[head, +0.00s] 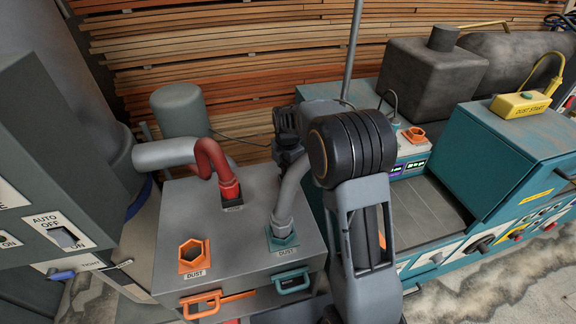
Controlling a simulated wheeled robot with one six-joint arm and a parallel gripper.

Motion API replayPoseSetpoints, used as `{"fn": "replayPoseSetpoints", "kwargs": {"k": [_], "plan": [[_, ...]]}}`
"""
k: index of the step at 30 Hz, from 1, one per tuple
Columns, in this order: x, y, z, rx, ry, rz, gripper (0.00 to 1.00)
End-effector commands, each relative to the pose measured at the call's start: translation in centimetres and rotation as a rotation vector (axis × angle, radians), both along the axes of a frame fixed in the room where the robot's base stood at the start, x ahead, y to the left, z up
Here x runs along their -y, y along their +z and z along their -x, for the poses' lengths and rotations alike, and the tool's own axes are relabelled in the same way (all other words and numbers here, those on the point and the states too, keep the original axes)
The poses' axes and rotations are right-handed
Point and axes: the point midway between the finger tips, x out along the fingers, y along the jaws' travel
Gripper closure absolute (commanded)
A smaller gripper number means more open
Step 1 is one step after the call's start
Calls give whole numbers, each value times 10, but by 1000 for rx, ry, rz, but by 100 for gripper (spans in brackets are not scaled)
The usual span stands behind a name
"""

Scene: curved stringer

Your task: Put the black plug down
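My gripper (288,150) is a small dark shape left of my arm's big dark joint, above the back right part of the grey cabinet top. It is seen from behind and partly merges with dark parts around it, so I cannot tell whether its fingers are open or shut. I cannot make out a black plug for certain; any plug at the gripper blends with its dark parts. A grey hose (291,195) rises from a teal DUST port (283,238) to just below the gripper. Whether the gripper touches this hose is unclear.
The grey cabinet (230,260) carries an empty orange DUST port (192,255) and a red bent hose (213,163) seated in another port. A teal machine (500,170) with a yellow DUST START box (520,104) stands right. Stacked boards (240,50) line the back.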

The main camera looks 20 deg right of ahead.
Motion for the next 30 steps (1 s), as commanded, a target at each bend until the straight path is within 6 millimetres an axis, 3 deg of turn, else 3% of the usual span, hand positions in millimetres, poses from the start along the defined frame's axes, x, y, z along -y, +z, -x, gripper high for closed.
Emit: {"fn": "replayPoseSetpoints", "kwargs": {"k": [7,8,15,23,30], "plan": [[0,-3,0,0,0,0,81],[0,-3,0,0,0,0,54],[0,-2,0,0,0,0,31],[0,-1,0,1,0,0,29],[0,26,-1,4,0,0,29]]}}
